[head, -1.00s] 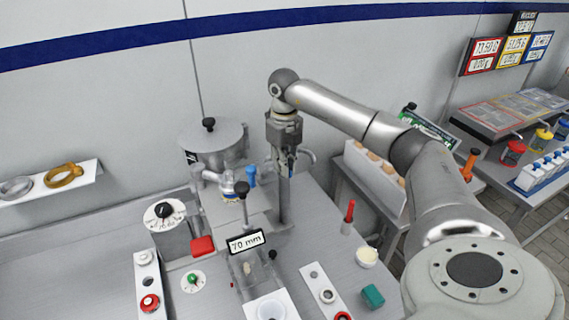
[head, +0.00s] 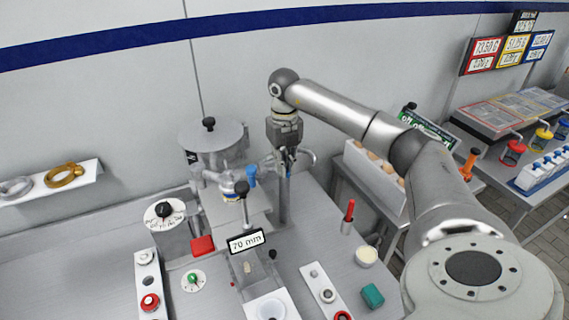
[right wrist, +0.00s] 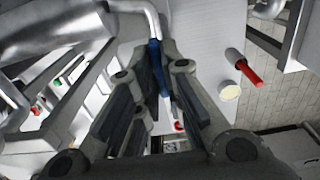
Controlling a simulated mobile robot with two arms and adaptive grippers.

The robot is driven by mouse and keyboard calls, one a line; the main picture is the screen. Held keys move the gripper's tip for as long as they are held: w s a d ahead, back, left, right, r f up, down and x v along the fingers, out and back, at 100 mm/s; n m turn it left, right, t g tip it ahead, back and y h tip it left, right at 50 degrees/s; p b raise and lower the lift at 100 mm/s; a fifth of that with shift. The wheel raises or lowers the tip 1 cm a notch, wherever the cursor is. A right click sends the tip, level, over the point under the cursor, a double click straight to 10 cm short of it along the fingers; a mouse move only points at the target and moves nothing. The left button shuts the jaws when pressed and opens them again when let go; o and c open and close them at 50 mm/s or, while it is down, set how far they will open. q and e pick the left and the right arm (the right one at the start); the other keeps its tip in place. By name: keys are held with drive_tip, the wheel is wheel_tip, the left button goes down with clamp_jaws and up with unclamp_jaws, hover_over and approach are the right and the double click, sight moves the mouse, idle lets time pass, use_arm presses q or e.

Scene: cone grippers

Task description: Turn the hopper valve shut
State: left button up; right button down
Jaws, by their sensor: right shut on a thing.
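The hopper (head: 213,140), a grey metal drum with a black-knobbed lid, stands at the back left in the head view. A metal pipe with a blue part (head: 251,176) sticks out at its lower right. My right gripper (head: 288,163) points down at the metal post right of the hopper. In the right wrist view its fingers (right wrist: 155,85) are closed around a narrow blue handle (right wrist: 155,62), beside a bent silver pipe (right wrist: 150,15). I take this blue handle to be the valve's. The fingers partly hide it in the head view. My left gripper is out of view.
A "70 mm" sign (head: 246,242) stands in front of the post. A red-handled tool (head: 348,217), a white cup (head: 366,257) and a teal block (head: 372,296) are to the right. A shelf holds two rings at far left.

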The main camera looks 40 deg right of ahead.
drive_tip(key=shift+w+r, duration=0.15)
drive_tip(key=shift+r, duration=0.05)
drive_tip(key=c, duration=1.6)
unclamp_jaws()
drive_tip(key=shift+f, duration=0.1)
drive_tip(key=shift+o, duration=0.2)
wheel_tip(320, 180, up, 12)
drive_tip(key=shift+f, duration=0.1)
